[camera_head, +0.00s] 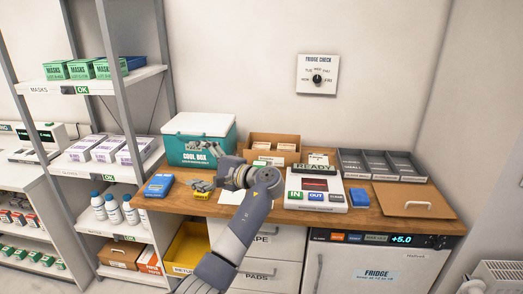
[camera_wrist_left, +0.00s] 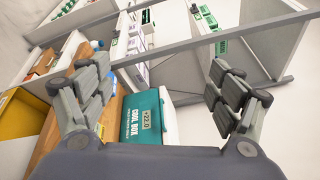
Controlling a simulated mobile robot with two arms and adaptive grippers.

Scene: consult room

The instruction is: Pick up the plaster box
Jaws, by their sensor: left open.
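My left gripper (camera_head: 202,186) is open and empty above the left part of the wooden counter, in front of the cool box. In the left wrist view its fingers (camera_wrist_left: 160,92) are spread wide with nothing between them. A small yellow item (camera_head: 199,195) lies on the counter just below the fingers, partly covered by them. A blue pack (camera_head: 158,186) lies left of it, and a small blue box (camera_head: 359,198) lies at the right. I cannot read a plaster label on any of these. My right gripper is not in view.
The teal cool box (camera_head: 200,139) stands behind the gripper. A card box (camera_head: 271,148), a white IN/OUT panel (camera_head: 315,198), a grey divided tray (camera_head: 381,165) and a brown board (camera_head: 412,200) fill the right. Shelves with an upright post (camera_head: 108,60) stand left.

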